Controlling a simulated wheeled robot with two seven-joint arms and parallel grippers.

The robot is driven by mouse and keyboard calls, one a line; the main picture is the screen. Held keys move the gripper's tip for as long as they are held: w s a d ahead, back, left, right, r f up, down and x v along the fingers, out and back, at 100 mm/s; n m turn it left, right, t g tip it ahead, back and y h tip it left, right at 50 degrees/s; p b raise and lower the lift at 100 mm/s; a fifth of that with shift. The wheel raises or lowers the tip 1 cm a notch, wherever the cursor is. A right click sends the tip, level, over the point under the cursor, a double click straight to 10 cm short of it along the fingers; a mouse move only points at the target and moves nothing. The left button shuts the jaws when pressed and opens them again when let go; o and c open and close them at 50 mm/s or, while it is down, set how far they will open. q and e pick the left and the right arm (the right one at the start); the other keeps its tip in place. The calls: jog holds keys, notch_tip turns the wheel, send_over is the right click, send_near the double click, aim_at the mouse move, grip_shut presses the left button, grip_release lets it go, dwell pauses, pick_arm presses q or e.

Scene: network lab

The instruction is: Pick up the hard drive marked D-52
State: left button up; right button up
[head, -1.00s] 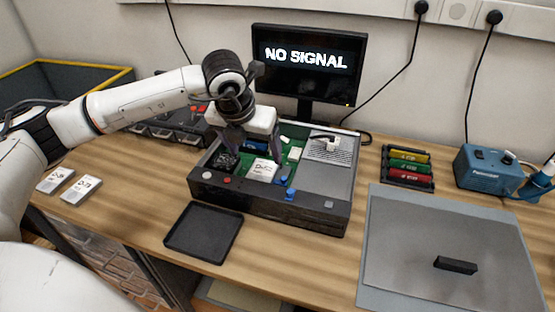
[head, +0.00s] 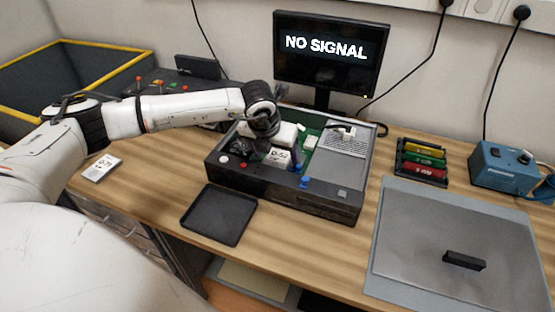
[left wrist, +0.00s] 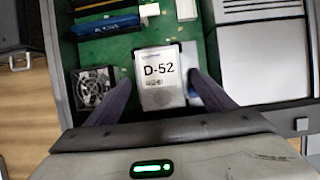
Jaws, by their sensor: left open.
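The hard drive marked D-52 (head: 280,155) is a pale block with a printed label, lying in the open dark computer case. In the left wrist view the drive (left wrist: 158,92) sits on the green board, its label upright. My left gripper (head: 275,148) is over the case and partly hides the drive. In the left wrist view the open fingers (left wrist: 160,82) stand on either side of the drive, with a gap at the left. Whether the right finger touches it I cannot tell. My right gripper is not in view.
A fan (left wrist: 92,90) lies left of the drive and a blue module (left wrist: 105,27) beyond it. An empty black tray (head: 218,215) lies before the case. Another labelled drive (head: 101,167) lies at the left. A grey mat (head: 400,285) lies at the right.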

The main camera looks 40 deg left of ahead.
pick_arm(q)
jog(key=shift+r, duration=0.1)
jog(key=c, duration=1.3)
